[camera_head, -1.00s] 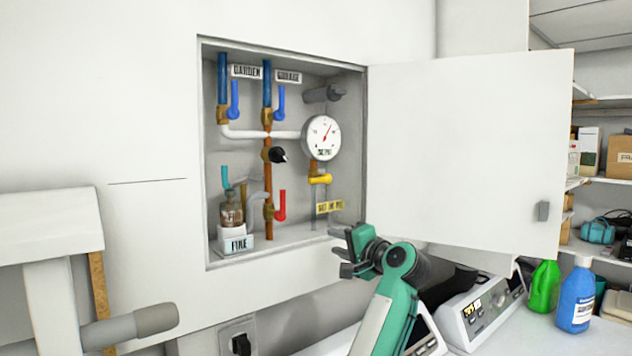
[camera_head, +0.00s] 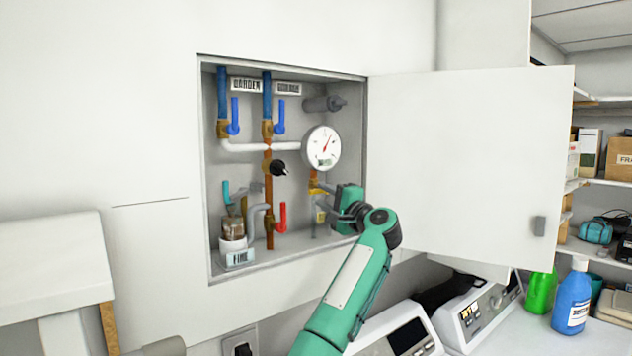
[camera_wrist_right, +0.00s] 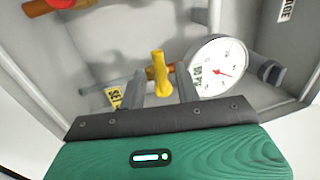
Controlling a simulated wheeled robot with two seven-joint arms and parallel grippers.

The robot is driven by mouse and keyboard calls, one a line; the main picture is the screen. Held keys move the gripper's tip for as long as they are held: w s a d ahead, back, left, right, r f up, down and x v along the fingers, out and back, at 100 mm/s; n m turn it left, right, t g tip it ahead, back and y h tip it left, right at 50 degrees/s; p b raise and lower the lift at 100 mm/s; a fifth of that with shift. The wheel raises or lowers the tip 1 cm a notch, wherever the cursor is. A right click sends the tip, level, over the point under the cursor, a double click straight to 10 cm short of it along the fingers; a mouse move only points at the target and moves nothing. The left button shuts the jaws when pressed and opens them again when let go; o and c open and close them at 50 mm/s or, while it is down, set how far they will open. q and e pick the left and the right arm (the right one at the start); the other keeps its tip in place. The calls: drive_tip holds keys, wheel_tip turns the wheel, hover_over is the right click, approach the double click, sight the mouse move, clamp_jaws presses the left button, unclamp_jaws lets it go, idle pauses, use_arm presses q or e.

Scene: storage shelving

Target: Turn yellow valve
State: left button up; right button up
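The yellow valve (camera_head: 316,187) sits below the round gauge inside the open wall cabinet. In the head view my right gripper partly covers it. In the right wrist view its yellow handle (camera_wrist_right: 158,72) points toward the gripper and lies between the two grey fingers. My right gripper (camera_wrist_right: 162,88) is open, with a finger on each side of the handle and what look like small gaps. In the head view the right gripper (camera_head: 328,200) reaches into the cabinet's lower right part. My left gripper is not in view.
The open cabinet door (camera_head: 460,165) stands right of my arm. Bottles (camera_head: 573,298) stand at lower right.

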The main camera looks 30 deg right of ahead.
sight(318, 192)
drive_tip(key=shift+p+x, duration=0.85)
drive_tip(key=shift+x, duration=1.2)
clamp_jaws()
